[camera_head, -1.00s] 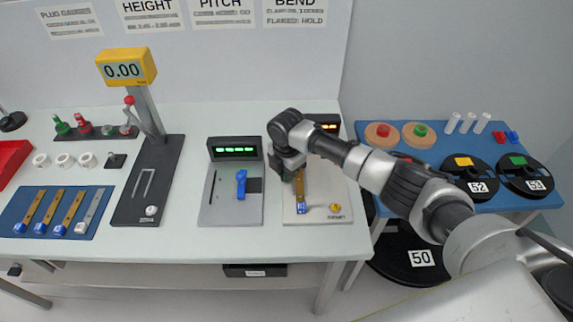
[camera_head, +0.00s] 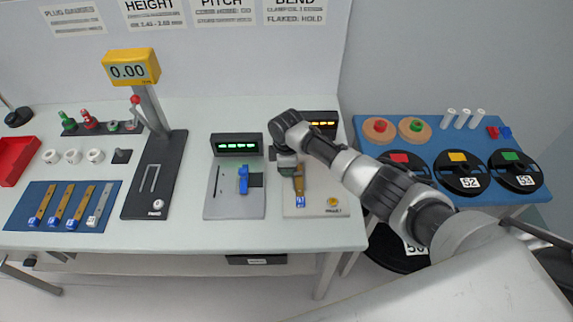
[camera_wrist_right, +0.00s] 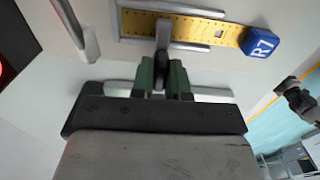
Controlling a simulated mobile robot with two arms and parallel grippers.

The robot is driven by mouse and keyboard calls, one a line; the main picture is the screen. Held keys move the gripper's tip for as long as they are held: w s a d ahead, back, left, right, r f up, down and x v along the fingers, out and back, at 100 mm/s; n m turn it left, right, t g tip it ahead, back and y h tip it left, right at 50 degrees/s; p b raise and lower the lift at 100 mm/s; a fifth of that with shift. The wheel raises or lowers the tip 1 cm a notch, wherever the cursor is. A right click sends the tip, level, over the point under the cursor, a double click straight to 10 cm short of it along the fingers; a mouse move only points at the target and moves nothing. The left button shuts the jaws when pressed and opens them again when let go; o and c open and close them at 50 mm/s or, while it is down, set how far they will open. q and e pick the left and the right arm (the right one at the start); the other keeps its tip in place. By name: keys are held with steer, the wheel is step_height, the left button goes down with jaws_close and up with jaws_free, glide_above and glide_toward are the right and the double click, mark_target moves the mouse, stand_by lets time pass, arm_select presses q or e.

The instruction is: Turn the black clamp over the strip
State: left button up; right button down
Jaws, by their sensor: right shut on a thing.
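My right gripper (camera_head: 291,168) is at the bend station, its hand hiding much of the spot in the head view. In the right wrist view its green fingers (camera_wrist_right: 163,76) are shut on the black clamp (camera_wrist_right: 159,74), whose dark end shows between them. A narrow grey bar (camera_wrist_right: 163,35) runs from there across the strip. The strip (camera_wrist_right: 194,28) is yellow with a blue R7 tag (camera_wrist_right: 261,43) at one end. In the head view the strip (camera_head: 299,186) lies lengthwise on the pale station plate, tag towards the front. My left gripper is out of view.
A pitch station with a blue slider (camera_head: 243,180) stands just left. The bend display (camera_head: 322,124) is lit orange behind. A yellow button (camera_head: 333,201) sits at the plate's front right. A blue table (camera_head: 450,145) with labelled reels lies to the right.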

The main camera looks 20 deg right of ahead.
steer(key=shift+w+d+r, duration=0.1)
stand_by(0.4)
steer(key=c, duration=1.1)
jaws_free()
step_height(320, 180, up, 11)
steer(key=shift+f+b, duration=0.15)
steer(key=shift+b, duration=0.3)
